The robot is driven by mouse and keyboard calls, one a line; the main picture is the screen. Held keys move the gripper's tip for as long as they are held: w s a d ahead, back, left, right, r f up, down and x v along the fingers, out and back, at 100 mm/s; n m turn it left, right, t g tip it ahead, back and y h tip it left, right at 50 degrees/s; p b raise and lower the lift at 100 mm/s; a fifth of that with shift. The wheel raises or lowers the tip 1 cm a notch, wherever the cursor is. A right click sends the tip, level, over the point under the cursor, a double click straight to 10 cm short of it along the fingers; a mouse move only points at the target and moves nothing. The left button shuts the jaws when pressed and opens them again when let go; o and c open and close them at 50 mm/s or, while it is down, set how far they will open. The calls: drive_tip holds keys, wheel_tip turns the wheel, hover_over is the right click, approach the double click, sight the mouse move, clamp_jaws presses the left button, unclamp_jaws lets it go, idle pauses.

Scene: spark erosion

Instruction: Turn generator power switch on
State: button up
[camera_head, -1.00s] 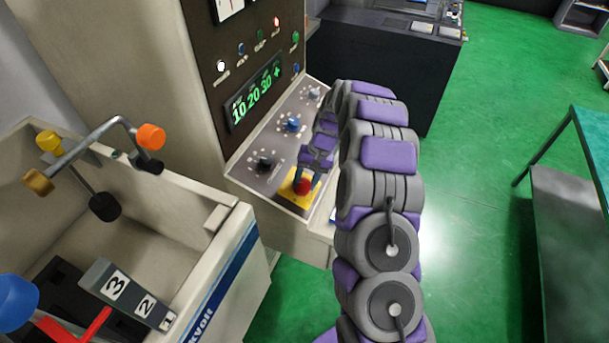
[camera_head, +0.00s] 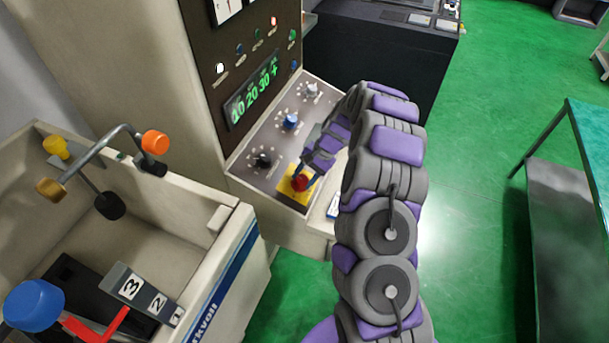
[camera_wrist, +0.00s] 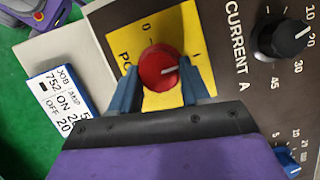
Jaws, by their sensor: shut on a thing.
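The generator power switch is a red round knob (camera_wrist: 160,70) on a yellow plate (camera_wrist: 188,27) marked 0 and I. In the wrist view its white pointer line points right, toward the I mark. My gripper (camera_wrist: 165,85) has a blue finger on each side of the knob and is shut on it. In the head view the red knob (camera_head: 301,182) sits at the lower end of the sloped control panel (camera_head: 240,168), with my gripper (camera_head: 304,180) at it from the right.
A black knob (camera_head: 262,160) and a blue knob (camera_head: 291,121) are farther up the panel. A digital display (camera_head: 254,97) is lit green above. A label card (camera_wrist: 60,95) lies beside the yellow plate. An open tank (camera_head: 215,262) stands at left.

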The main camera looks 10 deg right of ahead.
drive_tip(key=o, duration=1.1)
drive_tip(key=shift+c, duration=0.2)
drive_tip(key=s+v, duration=0.1)
drive_tip(key=v, duration=1.6)
drive_tip(key=shift+w+d, duration=0.2)
drive_tip(key=shift+w, duration=0.35)
drive_tip(key=shift+r, duration=0.1)
